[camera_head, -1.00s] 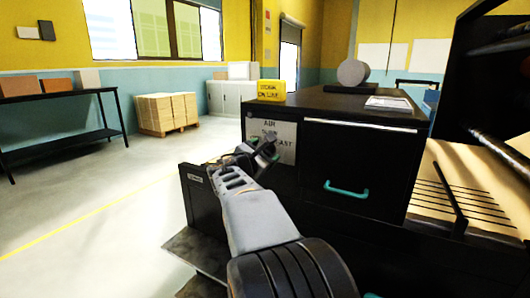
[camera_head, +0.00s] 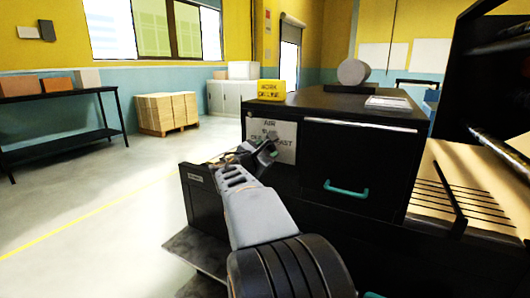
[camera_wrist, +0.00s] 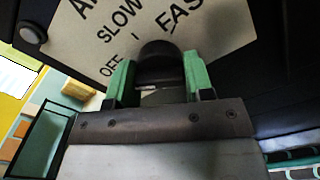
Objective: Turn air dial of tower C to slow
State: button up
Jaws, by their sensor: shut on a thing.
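The air dial (camera_wrist: 157,54) is a dark knob on a pale label plate (camera_wrist: 95,30) with the words OFF, SLOW and FAST. The plate also shows on the black cabinet front in the head view (camera_head: 287,152). My gripper (camera_wrist: 159,78) has green fingertips on both sides of the knob and is shut on it. In the wrist view the plate looks tilted. The knob's pointer direction cannot be made out. In the head view my gripper (camera_head: 264,148) covers the dial and part of the lettering.
A teal-handled drawer (camera_head: 347,190) is right of the plate. A yellow sign (camera_head: 271,90), a grey roll (camera_head: 353,73) and papers (camera_head: 388,103) are on the cabinet top. A lower black box front (camera_head: 202,205) juts out at left. Open floor lies left.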

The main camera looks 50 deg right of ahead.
jog(key=m+b, duration=0.1)
jog(key=b, duration=0.2)
jog(key=shift+f+m, duration=0.25)
jog(key=shift+m, duration=0.15)
jog(key=m+b, duration=0.2)
jog(key=b, duration=0.1)
jog(key=shift+f+m+b, duration=0.1)
jog(key=shift+m+b, duration=0.2)
jog(key=shift+b, duration=0.05)
jog(key=m+b, duration=0.4)
jog(key=b, duration=0.1)
jog(key=shift+r+m+b, duration=0.25)
jog(key=shift+m+b, duration=1)
jog(key=shift+m, duration=0.35)
jog(key=o, duration=0.9)
jog(key=shift+r, duration=0.1)
